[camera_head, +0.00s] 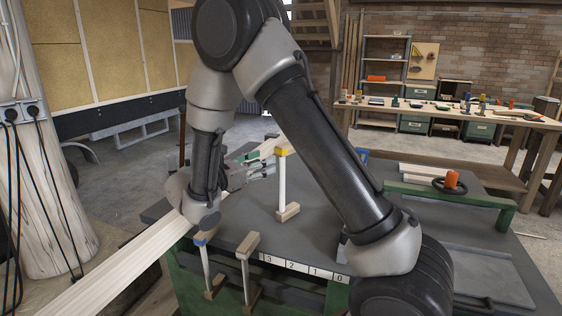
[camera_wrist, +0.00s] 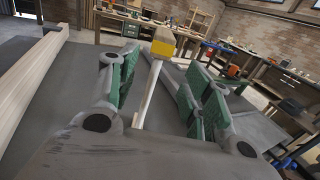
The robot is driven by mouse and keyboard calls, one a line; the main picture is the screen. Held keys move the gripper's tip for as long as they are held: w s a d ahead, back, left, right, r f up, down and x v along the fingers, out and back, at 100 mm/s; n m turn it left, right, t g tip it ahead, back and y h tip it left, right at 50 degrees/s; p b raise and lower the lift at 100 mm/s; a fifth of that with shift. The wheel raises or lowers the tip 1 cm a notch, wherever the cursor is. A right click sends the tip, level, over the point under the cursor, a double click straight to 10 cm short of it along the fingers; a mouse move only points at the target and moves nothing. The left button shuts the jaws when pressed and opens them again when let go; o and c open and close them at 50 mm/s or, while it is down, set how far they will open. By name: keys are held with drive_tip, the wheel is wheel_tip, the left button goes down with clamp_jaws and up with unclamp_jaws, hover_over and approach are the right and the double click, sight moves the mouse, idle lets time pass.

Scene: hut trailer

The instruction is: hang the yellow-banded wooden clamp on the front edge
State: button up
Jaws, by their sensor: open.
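The yellow-banded wooden clamp (camera_head: 281,183) stands upright on the grey workbench top (camera_head: 325,215), with a wooden block at its foot and the yellow band near its top. In the wrist view its yellow band (camera_wrist: 162,48) and pale bar show between my two fingers. My gripper (camera_head: 258,166) is open and empty, just left of the clamp in the head view; its green-padded fingers (camera_wrist: 158,88) lie on either side of the bar, and contact is not visible. The bench's front edge (camera_head: 305,268) carries a white strip numbered 3, 2, 1, 0.
A blue-banded clamp (camera_head: 205,265) and another wooden clamp (camera_head: 246,266) hang at the front edge, left of the numbers. Long pale boards (camera_head: 130,262) lie at the left. A green rail (camera_head: 440,193) and an orange-topped item (camera_head: 451,180) are at the right.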

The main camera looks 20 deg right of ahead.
drive_tip(key=s+d+r+m+g+y, duration=0.35)
drive_tip(key=s+d+m, duration=0.3)
drive_tip(key=s, duration=0.25)
drive_tip(key=s+d+r+m+g+y, duration=0.35)
drive_tip(key=s+d+m+g, duration=0.2)
drive_tip(key=s+d, duration=0.3)
drive_tip(key=s+a+m+t+y, duration=0.5)
drive_tip(key=s+m+y, duration=0.4)
drive_tip(key=s, duration=0.3)
drive_tip(key=shift+r+m+t+y, duration=0.15)
drive_tip(key=shift+m+t+y, duration=0.15)
drive_tip(key=shift+m+t, duration=0.45)
drive_tip(key=shift+s, duration=0.1)
